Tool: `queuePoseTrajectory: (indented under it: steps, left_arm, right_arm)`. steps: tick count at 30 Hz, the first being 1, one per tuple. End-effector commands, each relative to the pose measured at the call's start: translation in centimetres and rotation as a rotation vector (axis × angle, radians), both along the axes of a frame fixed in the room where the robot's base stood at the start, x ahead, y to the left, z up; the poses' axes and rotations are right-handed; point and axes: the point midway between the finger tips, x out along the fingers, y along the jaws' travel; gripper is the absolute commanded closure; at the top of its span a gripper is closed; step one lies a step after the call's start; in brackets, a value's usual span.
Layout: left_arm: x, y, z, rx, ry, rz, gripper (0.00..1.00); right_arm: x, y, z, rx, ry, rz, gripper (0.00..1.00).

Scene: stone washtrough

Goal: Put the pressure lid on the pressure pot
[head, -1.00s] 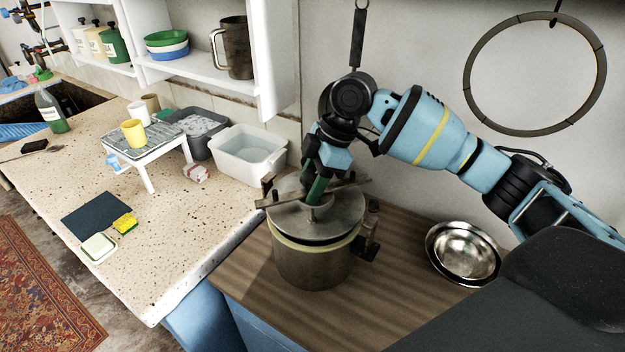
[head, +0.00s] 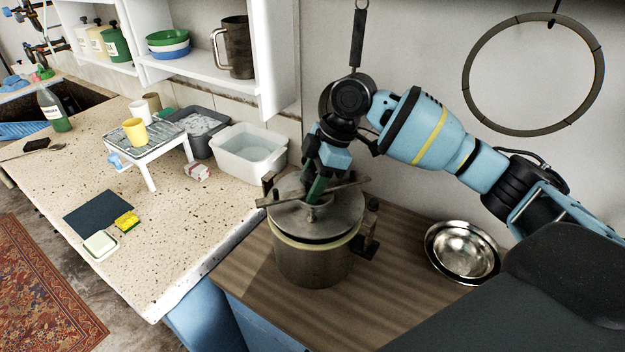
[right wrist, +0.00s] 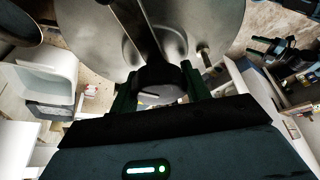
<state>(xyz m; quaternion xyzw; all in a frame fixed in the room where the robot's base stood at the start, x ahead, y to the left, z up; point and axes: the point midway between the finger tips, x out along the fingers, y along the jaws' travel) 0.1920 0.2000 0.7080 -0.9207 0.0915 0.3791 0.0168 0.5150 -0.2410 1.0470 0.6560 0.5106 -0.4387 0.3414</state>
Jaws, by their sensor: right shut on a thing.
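The pressure pot (head: 312,268) is a dull metal pot with a pale band near its rim, standing on the wooden cabinet top. The round metal pressure lid (head: 335,222) lies over the pot's mouth, with a crossbar and a central knob on top. A dark gap shows between lid and rim at the right, so I cannot tell whether it is fully seated. My right gripper (head: 316,192) points down and is shut on the lid's central knob. In the right wrist view the lid (right wrist: 95,30) fills the top and its dark knob (right wrist: 160,82) sits between the green fingers. My left gripper does not show.
Nested metal bowls (head: 463,250) stand right of the pot. On the speckled counter at left are a white tub (head: 250,165), a small rack (head: 150,145) with cups, a yellow sponge (head: 127,222) and a dark mat (head: 97,213). A shelf (head: 190,70) hangs above.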

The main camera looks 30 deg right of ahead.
Motion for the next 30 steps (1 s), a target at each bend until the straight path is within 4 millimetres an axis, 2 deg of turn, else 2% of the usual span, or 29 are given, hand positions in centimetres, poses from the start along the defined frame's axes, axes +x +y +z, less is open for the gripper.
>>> queuePoseTrajectory:
  steps: [17,30]
  left_arm:
    - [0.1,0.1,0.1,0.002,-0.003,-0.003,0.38]
    - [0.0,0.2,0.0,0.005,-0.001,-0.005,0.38]
  right_arm:
    - [0.0,0.0,0.2,0.002,-0.004,0.001,1.0]
    - [0.0,0.1,-0.8,0.002,-0.004,0.001,1.0]
